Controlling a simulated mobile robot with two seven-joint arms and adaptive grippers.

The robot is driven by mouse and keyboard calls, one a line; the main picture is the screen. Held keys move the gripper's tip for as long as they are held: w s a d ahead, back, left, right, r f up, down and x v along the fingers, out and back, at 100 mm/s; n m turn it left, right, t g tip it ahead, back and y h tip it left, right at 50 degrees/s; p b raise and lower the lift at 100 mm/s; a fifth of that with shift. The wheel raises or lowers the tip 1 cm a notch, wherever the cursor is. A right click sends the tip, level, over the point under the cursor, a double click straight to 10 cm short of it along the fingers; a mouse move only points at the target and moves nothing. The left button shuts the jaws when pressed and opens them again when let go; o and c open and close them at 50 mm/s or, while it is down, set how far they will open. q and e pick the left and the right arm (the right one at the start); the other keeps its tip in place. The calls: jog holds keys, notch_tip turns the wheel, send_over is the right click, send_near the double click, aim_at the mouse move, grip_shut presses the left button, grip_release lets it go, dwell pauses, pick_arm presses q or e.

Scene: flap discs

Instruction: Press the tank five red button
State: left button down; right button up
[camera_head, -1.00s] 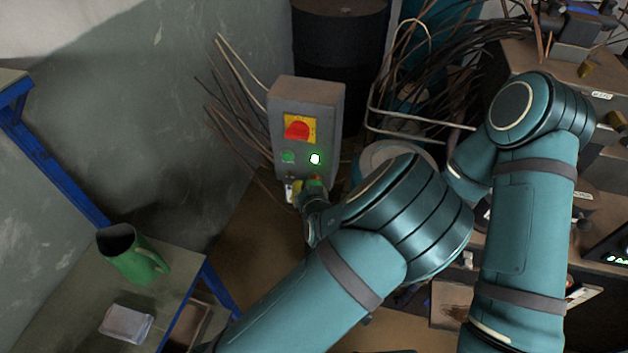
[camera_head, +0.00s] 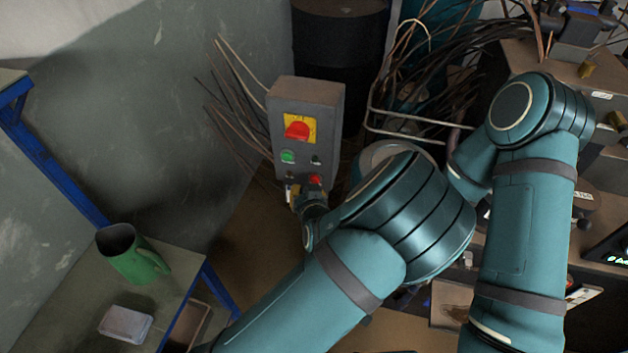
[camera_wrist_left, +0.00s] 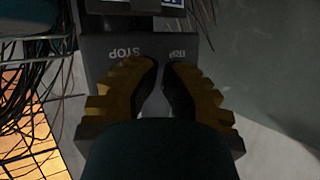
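A grey control box (camera_head: 335,120) stands against the wall in the head view. It has a large red mushroom button (camera_head: 297,131) on a yellow plate, a green button (camera_head: 288,156), a dark round lamp (camera_head: 315,160) and a small red button (camera_head: 314,180) low down. No tank number is readable on it. My left gripper (camera_head: 296,197) is at the box's lower end, just below and left of the small red button; I cannot tell whether it touches. In the left wrist view its fingers (camera_wrist_left: 161,68) are closed together, empty, by upside-down STOP lettering. My right gripper is hidden.
Loose cables (camera_head: 228,105) hang left of the box, and a dark barrel (camera_head: 340,40) stands behind it. A green mug (camera_head: 130,256) and a pale block (camera_head: 126,323) are on a blue-framed table at lower left. Grey equipment (camera_head: 545,75) fills the right.

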pick_arm(q)
jog(key=shift+s, duration=0.15)
jog(key=shift+s+a, duration=0.3)
jog(key=shift+s, duration=0.45)
jog(key=shift+s+a, duration=0.25)
jog(key=shift+s, duration=0.55)
jog(key=shift+s+a, duration=0.3)
jog(key=shift+s, duration=0.45)
jog(key=s+a+f+n+g+h, duration=0.1)
jog(key=s+a+f+g+h, duration=0.1)
jog(key=s+a+f+g, duration=0.3)
jog(key=s+a+f+g+h, duration=0.1)
jog(key=s+a+f+g, duration=0.1)
jog(key=s+f+g, duration=0.4)
jog(key=shift+s+a+g+h, duration=0.2)
jog(key=shift+s+h, duration=0.75)
jog(key=shift+s, duration=0.5)
jog(key=shift+s+a+g+h, duration=0.2)
jog(key=shift+s+h, duration=0.75)
jog(key=shift+s, duration=0.5)
